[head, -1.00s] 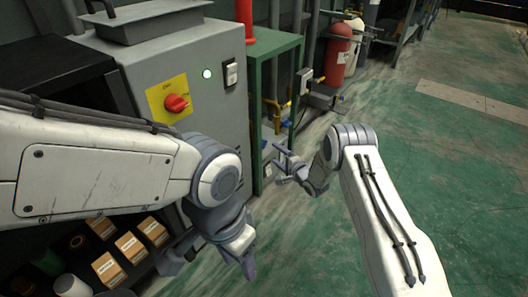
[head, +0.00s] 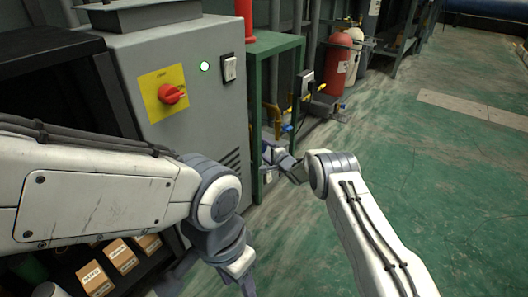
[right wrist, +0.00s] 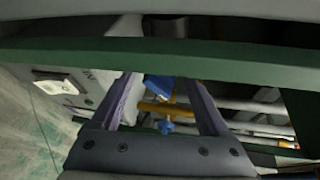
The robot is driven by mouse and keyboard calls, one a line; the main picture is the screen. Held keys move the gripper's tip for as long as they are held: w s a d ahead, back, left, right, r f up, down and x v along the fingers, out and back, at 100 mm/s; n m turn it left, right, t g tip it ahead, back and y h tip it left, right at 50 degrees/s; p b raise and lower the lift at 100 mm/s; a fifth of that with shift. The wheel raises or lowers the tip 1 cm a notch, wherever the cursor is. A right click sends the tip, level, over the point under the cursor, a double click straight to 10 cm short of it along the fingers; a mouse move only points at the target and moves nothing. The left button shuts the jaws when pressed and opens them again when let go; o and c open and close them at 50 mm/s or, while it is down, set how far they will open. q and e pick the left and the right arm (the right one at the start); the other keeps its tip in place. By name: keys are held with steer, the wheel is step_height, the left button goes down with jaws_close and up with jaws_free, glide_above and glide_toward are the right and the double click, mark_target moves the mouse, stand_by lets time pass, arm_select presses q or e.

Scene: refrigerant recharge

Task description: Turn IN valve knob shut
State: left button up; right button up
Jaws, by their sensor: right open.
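In the right wrist view, a brass valve body (right wrist: 165,109) with a blue knob (right wrist: 166,127) shows between the fingers of my right gripper (right wrist: 165,92). Another blue part (right wrist: 158,88) sits just above the brass. The fingers are open, one on each side, with nothing clamped; whether they touch the valve I cannot tell. In the head view my right gripper (head: 272,152) is at the green stand's lower front, and its fingertips are partly hidden. A small blue knob (head: 287,128) shows just behind it. My left gripper (head: 240,266) hangs low, its tips cut off by the frame edge.
The green stand (head: 276,44) has a bar crossing close above the right gripper's fingers in the wrist view (right wrist: 200,66). A grey cabinet with a red switch (head: 172,95) stands to its left. Red and white cylinders (head: 340,62) stand behind. The green floor at right is clear.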

jaws_close()
steer(key=shift+n+t, duration=0.3)
steer(key=shift+n, duration=0.3)
jaws_free()
steer(key=shift+s, duration=0.1)
